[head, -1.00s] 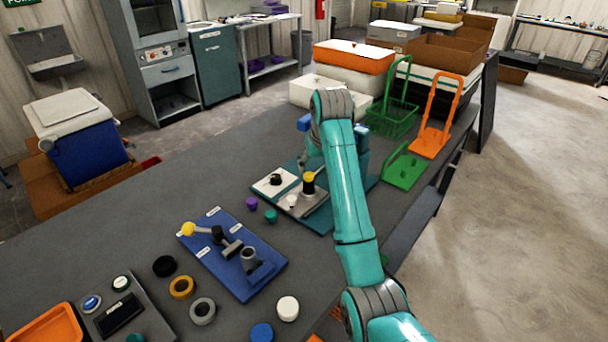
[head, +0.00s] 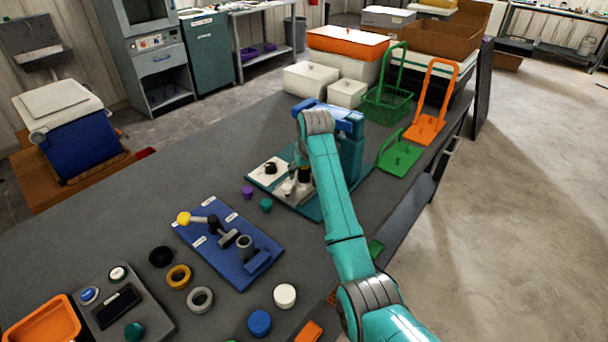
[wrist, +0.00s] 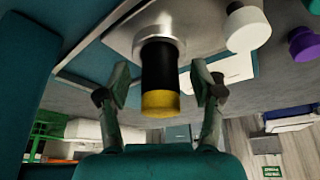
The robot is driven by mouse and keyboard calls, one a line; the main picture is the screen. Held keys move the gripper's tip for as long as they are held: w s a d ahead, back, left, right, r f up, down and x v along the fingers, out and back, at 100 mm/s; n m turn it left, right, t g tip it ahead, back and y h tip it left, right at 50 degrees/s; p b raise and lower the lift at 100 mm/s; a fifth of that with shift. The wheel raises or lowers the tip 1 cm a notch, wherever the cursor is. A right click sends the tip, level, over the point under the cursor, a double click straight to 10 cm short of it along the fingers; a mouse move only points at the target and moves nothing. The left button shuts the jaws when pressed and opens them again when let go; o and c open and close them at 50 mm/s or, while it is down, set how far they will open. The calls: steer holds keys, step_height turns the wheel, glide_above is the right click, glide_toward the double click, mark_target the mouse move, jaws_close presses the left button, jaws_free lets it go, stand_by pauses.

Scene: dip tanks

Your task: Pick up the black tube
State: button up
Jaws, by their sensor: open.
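The black tube (wrist: 159,68) has a yellow end and sits in a round metal holder (wrist: 145,30) on the teal fixture (head: 309,212). In the wrist view my gripper (wrist: 162,84) is open, with one finger on each side of the tube. A gap shows between the tube and each finger.
A white panel with a black knob (head: 270,168) lies left of the tube. Purple (head: 247,192) and teal (head: 266,205) caps stand nearby. A blue fixture with a yellow-balled lever (head: 184,218) is nearer. Green (head: 398,158) and orange (head: 426,130) holders stand right.

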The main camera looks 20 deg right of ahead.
steer(key=shift+f, duration=0.1)
jaws_close()
